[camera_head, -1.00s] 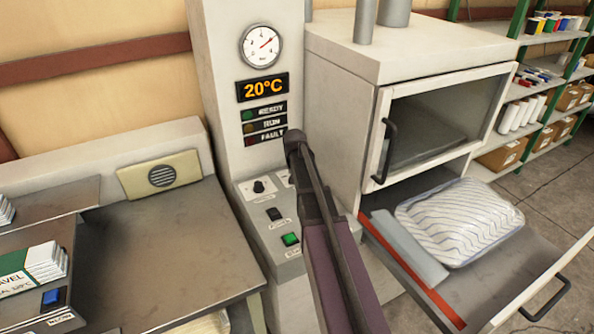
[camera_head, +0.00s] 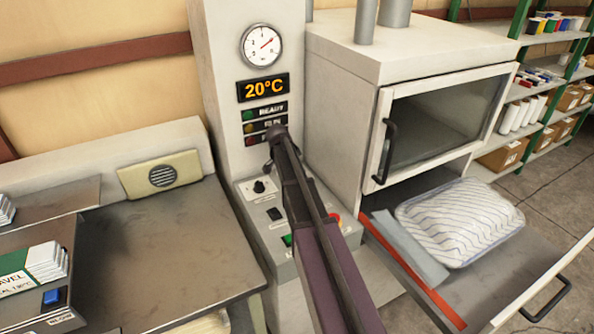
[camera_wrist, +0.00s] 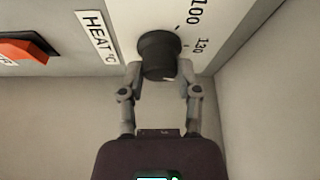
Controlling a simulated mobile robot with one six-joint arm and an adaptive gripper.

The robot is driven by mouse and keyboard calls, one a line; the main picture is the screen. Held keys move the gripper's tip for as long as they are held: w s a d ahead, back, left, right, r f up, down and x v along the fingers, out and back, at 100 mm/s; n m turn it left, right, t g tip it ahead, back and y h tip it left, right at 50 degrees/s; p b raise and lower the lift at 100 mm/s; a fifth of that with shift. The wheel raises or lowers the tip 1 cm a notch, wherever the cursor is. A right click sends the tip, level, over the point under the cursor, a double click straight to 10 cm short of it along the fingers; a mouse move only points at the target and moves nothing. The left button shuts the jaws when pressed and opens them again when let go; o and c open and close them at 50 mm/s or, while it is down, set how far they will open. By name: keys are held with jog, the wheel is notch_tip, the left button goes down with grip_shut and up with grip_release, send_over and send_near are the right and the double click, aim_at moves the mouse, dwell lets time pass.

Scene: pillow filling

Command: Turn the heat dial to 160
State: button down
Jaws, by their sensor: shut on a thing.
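The black heat dial (camera_wrist: 159,54) is in the wrist view, on a pale panel beside a "HEAT °C" label (camera_wrist: 97,38). Scale marks 100 and 130 (camera_wrist: 202,46) show to its upper right; I cannot make out a pointer or the 160 mark. My gripper (camera_wrist: 160,72) has its two fingers shut on the dial, one on each side. In the head view my arm stands in front of the control panel (camera_head: 250,210) and hides the heat dial. The display (camera_head: 264,88) reads 20°C.
Another black knob (camera_head: 259,186) and a black switch (camera_head: 275,214) are left of my arm. A red switch (camera_wrist: 25,48) is near the label. The oven (camera_head: 345,110) stands close on the right, above an open drawer (camera_head: 480,300) holding a striped pillow (camera_head: 459,222).

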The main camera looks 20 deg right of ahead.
jog(key=m+g, duration=0.2)
jog(key=m, duration=0.3)
jog(key=shift+m, duration=0.4)
jog(key=shift+y, duration=0.3)
jog(key=shift+c, duration=1.5)
grip_release()
notch_tip(320, 180, up, 9)
jog(key=p, duration=0.9)
jog(key=shift+r, duration=0.15)
jog(key=shift+r, duration=0.1)
